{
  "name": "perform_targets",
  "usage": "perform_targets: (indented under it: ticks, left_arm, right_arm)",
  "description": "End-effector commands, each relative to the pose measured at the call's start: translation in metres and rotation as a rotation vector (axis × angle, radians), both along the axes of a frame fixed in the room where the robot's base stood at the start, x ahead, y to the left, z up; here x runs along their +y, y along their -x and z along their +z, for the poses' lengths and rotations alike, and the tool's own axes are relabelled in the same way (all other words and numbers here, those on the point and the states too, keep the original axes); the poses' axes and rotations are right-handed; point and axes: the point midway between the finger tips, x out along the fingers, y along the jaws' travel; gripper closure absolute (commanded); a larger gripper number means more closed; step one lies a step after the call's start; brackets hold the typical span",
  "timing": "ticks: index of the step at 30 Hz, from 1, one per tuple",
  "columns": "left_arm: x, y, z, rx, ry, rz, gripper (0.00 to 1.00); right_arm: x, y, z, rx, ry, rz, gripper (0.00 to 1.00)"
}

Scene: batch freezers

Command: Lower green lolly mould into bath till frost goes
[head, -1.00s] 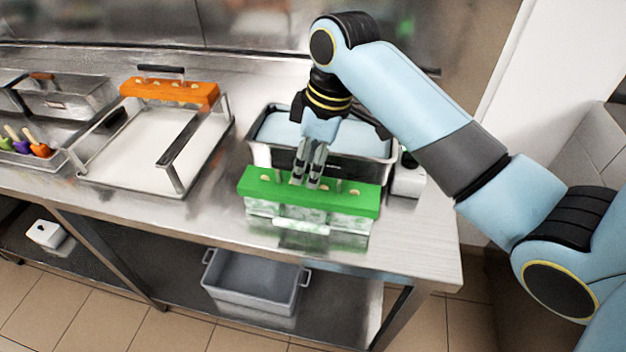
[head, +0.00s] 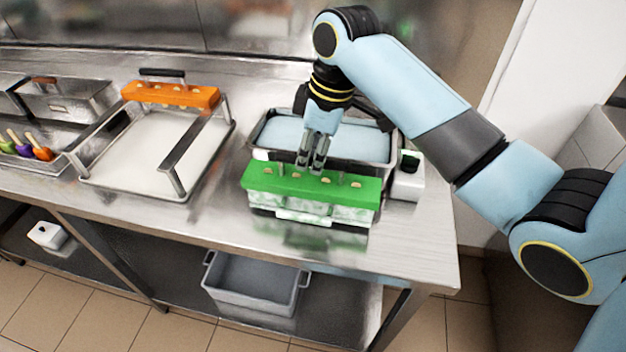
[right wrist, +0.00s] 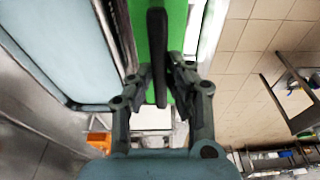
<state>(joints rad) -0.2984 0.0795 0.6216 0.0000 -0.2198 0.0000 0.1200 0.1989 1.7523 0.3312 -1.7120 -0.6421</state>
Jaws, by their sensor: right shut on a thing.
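The green lolly mould (head: 335,190) has a green top bar with stick ends showing and a frosty white-green body. It hangs level in front of the steel bath (head: 365,165), which holds pale blue liquid (head: 278,131). A reflection on the counter shows below the mould. My right gripper (head: 310,168) is shut on the mould's handle from above. In the right wrist view the fingers (right wrist: 160,78) close around the black handle (right wrist: 157,50) over the green bar, with the bath to the left. My left gripper is not in view.
A small white box (head: 408,182) stands right of the bath. To the left, an orange mould (head: 170,95) rests at the back of a steel-framed white tray (head: 135,150). A grey tub (head: 255,285) sits on the lower shelf. Counter between tray and mould is clear.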

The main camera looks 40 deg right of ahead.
Motion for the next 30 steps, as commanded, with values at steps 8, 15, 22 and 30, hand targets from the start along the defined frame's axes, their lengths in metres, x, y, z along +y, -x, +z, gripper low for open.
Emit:
perform_targets:
  ticks: [8,15,22,30]
  left_arm:
    - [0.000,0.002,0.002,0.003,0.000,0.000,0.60]
    - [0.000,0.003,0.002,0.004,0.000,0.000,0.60]
    - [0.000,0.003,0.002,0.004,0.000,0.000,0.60]
    - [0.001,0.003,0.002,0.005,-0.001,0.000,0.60]
  right_arm:
    - [-0.015,-0.014,0.017,-0.005,0.001,0.000,1.00]
    - [-0.028,-0.026,0.030,-0.006,0.002,0.000,1.00]
    - [-0.041,-0.036,0.043,-0.008,0.004,0.000,1.00]
    - [-0.056,-0.049,0.058,-0.010,0.006,0.000,1.00]
